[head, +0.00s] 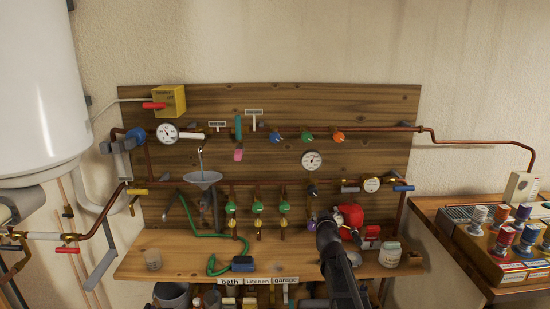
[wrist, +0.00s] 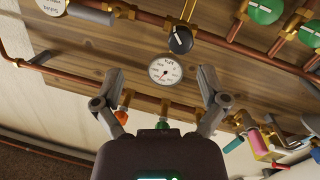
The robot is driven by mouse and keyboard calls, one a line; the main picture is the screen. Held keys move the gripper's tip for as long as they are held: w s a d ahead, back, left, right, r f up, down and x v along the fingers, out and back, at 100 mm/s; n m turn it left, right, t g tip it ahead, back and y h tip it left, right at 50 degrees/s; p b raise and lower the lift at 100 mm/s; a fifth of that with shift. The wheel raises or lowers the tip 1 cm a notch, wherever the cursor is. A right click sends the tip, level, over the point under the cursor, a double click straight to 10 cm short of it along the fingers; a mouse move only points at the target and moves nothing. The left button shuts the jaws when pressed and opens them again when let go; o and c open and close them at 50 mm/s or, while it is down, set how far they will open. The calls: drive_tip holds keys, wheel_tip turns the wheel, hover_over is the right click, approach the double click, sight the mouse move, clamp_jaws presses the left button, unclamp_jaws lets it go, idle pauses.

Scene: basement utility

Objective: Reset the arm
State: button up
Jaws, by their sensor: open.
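My gripper (wrist: 161,76) is open and empty in the wrist view, its two fingers spread left and right. A round white gauge (wrist: 165,70) shows between the fingertips, with a black knob (wrist: 180,40) just above it in the picture. How far the fingertips are from the board is hard to tell. In the head view my dark arm rises from the bottom edge, right of centre, towards the pipe board (head: 370,100). The same gauge (head: 312,160) is above the arm's end there, and the fingers cannot be made out.
Copper pipes with several coloured knobs and valves cross the board. A funnel (head: 203,177) hangs at left above a green hose (head: 215,262). A red object (head: 350,222) and a white jar (head: 390,255) stand beside my arm.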

drive_tip(key=s+f+m+g+p, duration=0.1)
drive_tip(key=s+f+g, duration=0.3)
drive_tip(key=s, duration=0.3)
drive_tip(key=s+d+f+m+g+p, duration=0.1)
drive_tip(key=s+f+g, duration=0.25)
drive_tip(key=s, duration=0.35)
drive_tip(key=s+f+m+g+p, duration=0.1)
drive_tip(key=s+f+g+p, duration=0.15)
drive_tip(key=s+g, duration=0.35)
drive_tip(key=s+a+g+y, duration=0.1)
drive_tip(key=s+a, duration=0.1)
drive_tip(key=s, duration=0.3)
drive_tip(key=s+a+f+n+g+y, duration=0.1)
drive_tip(key=s+a+g, duration=0.1)
drive_tip(key=s, duration=0.4)
drive_tip(key=shift+s+f, duration=0.2)
drive_tip(key=shift+f, duration=0.1)
idle(1.4)
